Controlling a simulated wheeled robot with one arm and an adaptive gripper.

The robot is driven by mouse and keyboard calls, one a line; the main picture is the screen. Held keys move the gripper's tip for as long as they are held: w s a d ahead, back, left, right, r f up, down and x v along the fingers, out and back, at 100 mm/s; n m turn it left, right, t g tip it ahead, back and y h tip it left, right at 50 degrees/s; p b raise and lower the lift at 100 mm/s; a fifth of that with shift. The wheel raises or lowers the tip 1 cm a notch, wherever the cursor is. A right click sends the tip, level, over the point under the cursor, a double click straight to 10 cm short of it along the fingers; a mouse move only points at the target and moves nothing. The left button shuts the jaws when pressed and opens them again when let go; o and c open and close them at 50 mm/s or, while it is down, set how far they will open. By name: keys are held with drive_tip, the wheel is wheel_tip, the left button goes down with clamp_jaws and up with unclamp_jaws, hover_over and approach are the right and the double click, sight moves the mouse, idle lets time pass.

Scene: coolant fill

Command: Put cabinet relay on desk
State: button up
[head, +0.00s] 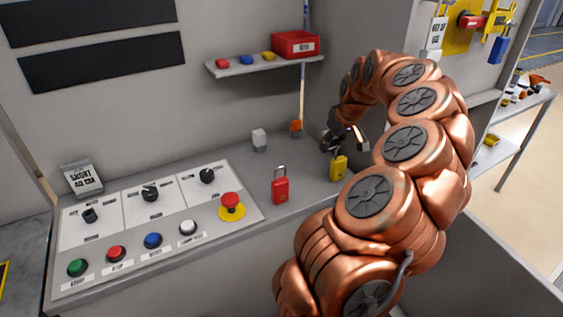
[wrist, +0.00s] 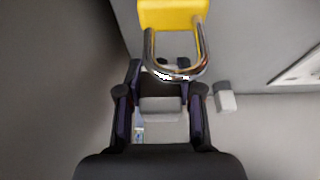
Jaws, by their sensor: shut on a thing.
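My gripper (head: 345,137) is low over the right part of the desk (head: 235,160). In the wrist view its dark fingers (wrist: 160,100) stand on both sides of a light grey block, which I take to be the cabinet relay (wrist: 160,107). The gripper is shut on it. In the head view I cannot make the held block out clearly. A similar grey-white block (head: 259,140) stands upright on the desk to the left, apart from the gripper; it also shows in the wrist view (wrist: 225,97).
A yellow padlock (head: 338,169) stands just below my gripper; in the wrist view its shackle (wrist: 178,74) overlaps the fingertips, contact unclear. A red padlock (head: 280,190), a control panel (head: 150,225) and an orange item (head: 295,125) are nearby. A shelf (head: 235,68) hangs above.

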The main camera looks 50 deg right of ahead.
drive_tip(key=shift+w+a+f, duration=0.1)
drive_tip(key=shift+w+f, duration=0.15)
drive_tip(key=p, duration=0.5)
hover_over(278, 153)
drive_tip(key=s, duration=0.1)
drive_tip(key=shift+s+a+f, duration=0.1)
drive_tip(key=shift+s+f, duration=0.05)
drive_tip(key=shift+f, duration=0.55)
wheel_tip(278, 153, down, 3)
drive_tip(key=shift+r+p, duration=0.1)
drive_tip(key=shift+p, duration=0.6)
drive_tip(key=shift+f, duration=0.4)
drive_tip(key=shift+f, duration=0.15)
drive_tip(key=o, duration=0.9)
